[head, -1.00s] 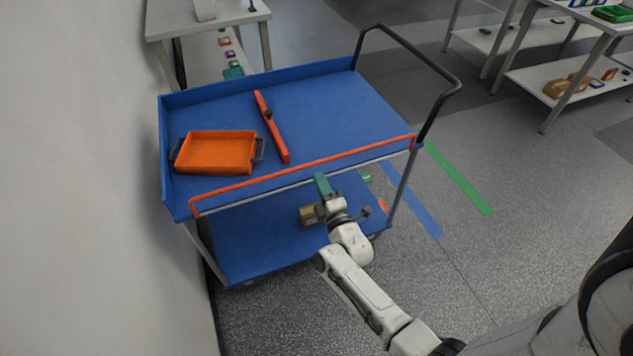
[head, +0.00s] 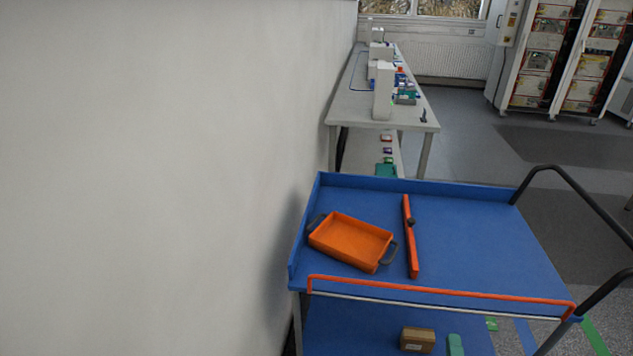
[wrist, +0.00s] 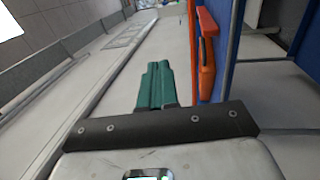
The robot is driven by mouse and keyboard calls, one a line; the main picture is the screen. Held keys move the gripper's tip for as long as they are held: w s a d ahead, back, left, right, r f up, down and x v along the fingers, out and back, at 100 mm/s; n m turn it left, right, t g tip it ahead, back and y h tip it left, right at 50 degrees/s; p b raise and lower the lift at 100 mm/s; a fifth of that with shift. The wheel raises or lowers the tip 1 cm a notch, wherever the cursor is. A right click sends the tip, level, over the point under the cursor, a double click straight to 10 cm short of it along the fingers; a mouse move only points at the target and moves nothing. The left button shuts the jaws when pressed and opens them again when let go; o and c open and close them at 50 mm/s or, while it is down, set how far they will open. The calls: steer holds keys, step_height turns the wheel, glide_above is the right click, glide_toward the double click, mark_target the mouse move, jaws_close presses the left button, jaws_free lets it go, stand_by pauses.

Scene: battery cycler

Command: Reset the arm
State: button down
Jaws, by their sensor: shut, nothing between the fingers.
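My gripper's teal fingers (wrist: 155,86) are together and empty in the wrist view. They point past the cart's orange rail (wrist: 207,55) and blue side, apart from both. In the head view, only the teal tip of my gripper (head: 455,345) shows at the bottom edge, in front of the lower shelf and right of a brown box (head: 417,339). The rest of my arm is out of the head view.
A blue cart (head: 470,260) carries an orange tray (head: 350,240) and a long orange bar (head: 410,235). Its black handle (head: 590,205) is at the right. A white wall (head: 150,180) runs along the left. A bench (head: 350,105) stands behind the cart. Open floor (head: 460,150) lies behind right.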

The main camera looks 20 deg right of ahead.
steer(key=w+a+f+m+g+y, duration=0.1)
steer(key=a+f+m+g+y, duration=0.15)
steer(key=a+y, duration=0.3)
steer(key=w+a+f+m+g+y, duration=0.1)
steer(key=a+f+g+y, duration=0.15)
steer(key=a+y, duration=0.3)
steer(key=s+a+r+m+g, duration=0.1)
steer(key=s+m+g, duration=0.3)
steer(key=s, duration=0.4)
steer(key=s+a+r+m+g, duration=0.2)
steer(key=s+a+m+g, duration=0.1)
steer(key=s+g, duration=0.3)
steer(key=shift+s+a+r+m+g, duration=0.3)
steer(key=shift+s+m, duration=0.35)
steer(key=shift+s, duration=0.55)
